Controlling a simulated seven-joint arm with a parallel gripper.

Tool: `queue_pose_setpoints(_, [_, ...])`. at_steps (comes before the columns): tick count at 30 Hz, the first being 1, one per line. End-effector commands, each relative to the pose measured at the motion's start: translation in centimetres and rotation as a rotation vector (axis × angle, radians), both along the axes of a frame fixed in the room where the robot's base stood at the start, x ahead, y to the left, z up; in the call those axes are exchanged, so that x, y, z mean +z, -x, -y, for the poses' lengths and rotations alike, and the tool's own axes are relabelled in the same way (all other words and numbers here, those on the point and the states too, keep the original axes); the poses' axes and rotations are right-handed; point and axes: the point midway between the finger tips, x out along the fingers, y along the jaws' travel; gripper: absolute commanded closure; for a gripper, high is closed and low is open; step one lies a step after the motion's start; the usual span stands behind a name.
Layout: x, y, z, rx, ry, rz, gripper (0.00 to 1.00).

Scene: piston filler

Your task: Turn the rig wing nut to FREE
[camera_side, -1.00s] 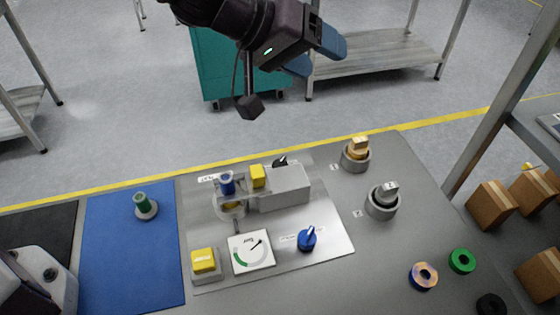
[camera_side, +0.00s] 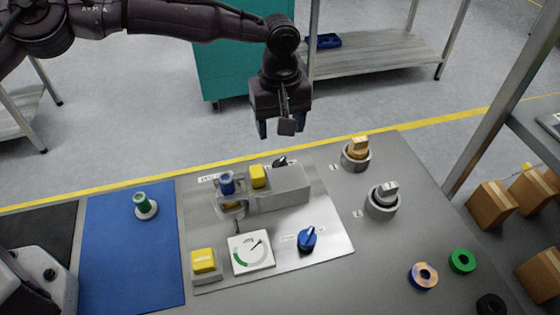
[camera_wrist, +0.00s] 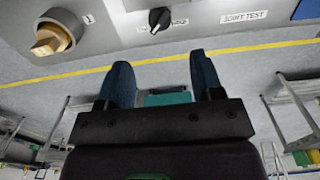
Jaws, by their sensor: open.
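A small black wing-shaped knob (camera_side: 280,161), which looks like the wing nut, sits at the back edge of the metal rig plate (camera_side: 325,240). In the wrist view the same black knob (camera_wrist: 159,19) has a pale pointer mark and small labels on both sides, too small to read surely. My gripper (camera_side: 284,130) hangs above and behind the knob, fingers pointing down, open and empty, apart from everything. In the wrist view its two blue fingers (camera_wrist: 162,75) are spread with nothing between them.
Beside the knob are a grey block (camera_side: 285,187), a yellow button (camera_side: 258,176) and a blue-capped fitting (camera_side: 227,184). A brass-topped knob (camera_side: 357,150) and a grey-topped knob (camera_side: 382,200) stand to the right. A gauge (camera_side: 250,252) and blue knob (camera_side: 307,239) are in front.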

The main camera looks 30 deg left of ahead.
Motion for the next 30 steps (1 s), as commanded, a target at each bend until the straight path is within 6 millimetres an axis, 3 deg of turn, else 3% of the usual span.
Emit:
queue_pose_setpoints(9, [-6.8, 0.1, 0.0, 0.001, -0.001, -0.001, 0.4])
queue_pose_setpoints(15, [-9.8, 0.0, 0.0, 0.002, 0.0, 0.001, 0.4])
queue_pose_setpoints(21, [-10.9, 0.0, 0.0, 0.001, 0.0, 0.003, 0.4])
queue_pose_setpoints(29, [-11.0, 0.0, 0.0, 0.002, 0.0, 0.003, 0.4])
queue_pose_setpoints(30, [-11.0, 0.0, 0.0, 0.002, 0.0, 0.003, 0.49])
